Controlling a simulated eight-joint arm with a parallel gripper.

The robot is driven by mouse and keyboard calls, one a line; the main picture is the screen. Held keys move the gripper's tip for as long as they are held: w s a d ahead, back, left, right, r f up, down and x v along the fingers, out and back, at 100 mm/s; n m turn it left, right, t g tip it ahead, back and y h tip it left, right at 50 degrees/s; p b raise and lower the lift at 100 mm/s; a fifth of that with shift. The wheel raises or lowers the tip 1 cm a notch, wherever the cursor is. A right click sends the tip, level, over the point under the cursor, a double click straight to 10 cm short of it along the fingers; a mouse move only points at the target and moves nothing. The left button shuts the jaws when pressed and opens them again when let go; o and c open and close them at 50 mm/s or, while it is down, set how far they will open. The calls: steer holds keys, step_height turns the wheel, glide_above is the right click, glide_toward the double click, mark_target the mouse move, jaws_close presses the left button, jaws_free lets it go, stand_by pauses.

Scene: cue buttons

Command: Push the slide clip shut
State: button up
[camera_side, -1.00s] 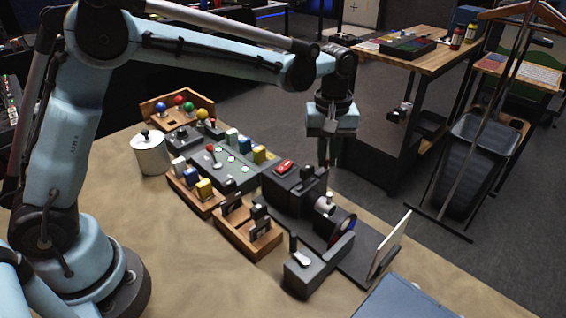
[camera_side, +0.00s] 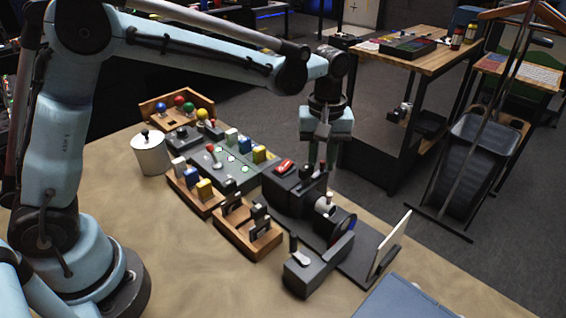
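My gripper (camera_side: 322,160) points down above the far side of the dark projector-like unit (camera_side: 283,190). Its two fingers look apart, with a gap between them and nothing seen in it. The unit carries a red button (camera_side: 285,166), a pale cylinder (camera_side: 323,205) and a blue-edged disc (camera_side: 347,224). Small dark upright parts stand on the unit just below my fingertips. I cannot tell for sure which of them is the slide clip, or whether it is open. I cannot tell whether my fingers touch anything.
Wooden racks (camera_side: 248,240) with dark slides and coloured blocks stand on the near side. A lever box (camera_side: 318,268), white screen (camera_side: 390,244), metal pot (camera_side: 150,153) and rack of coloured balls (camera_side: 178,108) surround the unit. The table's (camera_side: 190,275) near left is clear.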

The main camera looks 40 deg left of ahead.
mark_target(321, 163)
steer(key=shift+o, duration=0.8)
steer(key=shift+w, duration=0.1)
step_height(321, 163, up, 12)
stand_by(0.3)
steer(key=s+a+f+m+t, duration=0.3)
steer(key=s+a+f+m, duration=0.1)
steer(key=s, duration=0.3)
steer(key=s+a+f+m+t, duration=0.3)
steer(key=s+a+m+t, duration=0.1)
steer(key=s, duration=0.4)
steer(key=shift+s+a+f+m, duration=0.35)
steer(key=shift+a+m, duration=0.15)
steer(key=shift+a, duration=0.6)
